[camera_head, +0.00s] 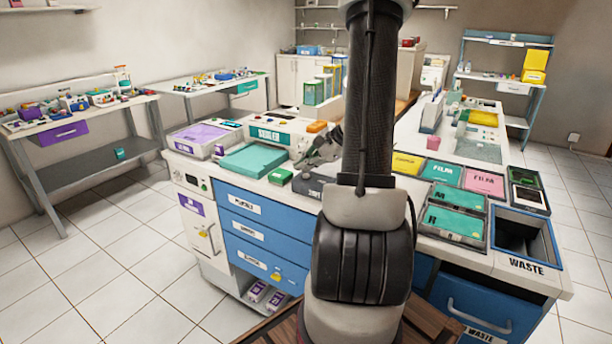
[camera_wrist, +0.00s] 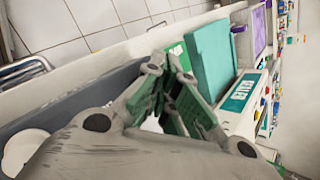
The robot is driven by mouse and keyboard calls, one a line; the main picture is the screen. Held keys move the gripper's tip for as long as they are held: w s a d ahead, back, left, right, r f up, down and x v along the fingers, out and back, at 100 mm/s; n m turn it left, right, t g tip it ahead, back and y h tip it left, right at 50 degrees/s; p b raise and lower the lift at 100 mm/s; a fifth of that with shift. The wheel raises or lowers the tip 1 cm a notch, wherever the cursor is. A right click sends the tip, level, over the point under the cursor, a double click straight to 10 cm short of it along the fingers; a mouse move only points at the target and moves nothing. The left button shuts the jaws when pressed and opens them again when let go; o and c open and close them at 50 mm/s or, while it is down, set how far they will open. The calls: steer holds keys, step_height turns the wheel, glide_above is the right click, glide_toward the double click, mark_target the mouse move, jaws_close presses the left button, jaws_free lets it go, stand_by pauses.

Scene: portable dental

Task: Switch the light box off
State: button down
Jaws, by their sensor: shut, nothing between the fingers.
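I cannot tell for sure which thing is the light box; no label or lit panel that I can read names it. A flat grey-green panel in a white frame (camera_head: 478,150) lies on the right part of the counter, away from my gripper. My gripper (camera_head: 312,153) is partly hidden behind my arm, over the counter beside the white machine labelled SEALER (camera_head: 268,135). In the wrist view my gripper (camera_wrist: 168,62) is shut and empty, its fingertips close to a green block (camera_wrist: 177,52) and a teal slab (camera_wrist: 210,58). No switch is clearly visible near the fingertips.
A purple-topped box (camera_head: 203,138) stands left of the sealer. Blue drawers (camera_head: 248,205) front the counter. Tiled floor is clear on the left.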

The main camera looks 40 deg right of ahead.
mark_target(306, 179)
steer(key=shift+r, duration=0.1)
steer(key=shift+r, duration=2.9)
steer(key=s+a+n+g+h, duration=0.1)
steer(key=s+a+n+g, duration=0.45)
steer(key=s+n, duration=0.55)
steer(key=s+a+r+n+t+h, duration=0.2)
steer(key=s+a+r+n+h, duration=0.1)
steer(key=s+a+r+n, duration=0.6)
steer(key=shift+a+r+n+h, duration=0.4)
steer(key=shift+a+r, duration=0.3)
steer(key=shift+a, duration=0.25)
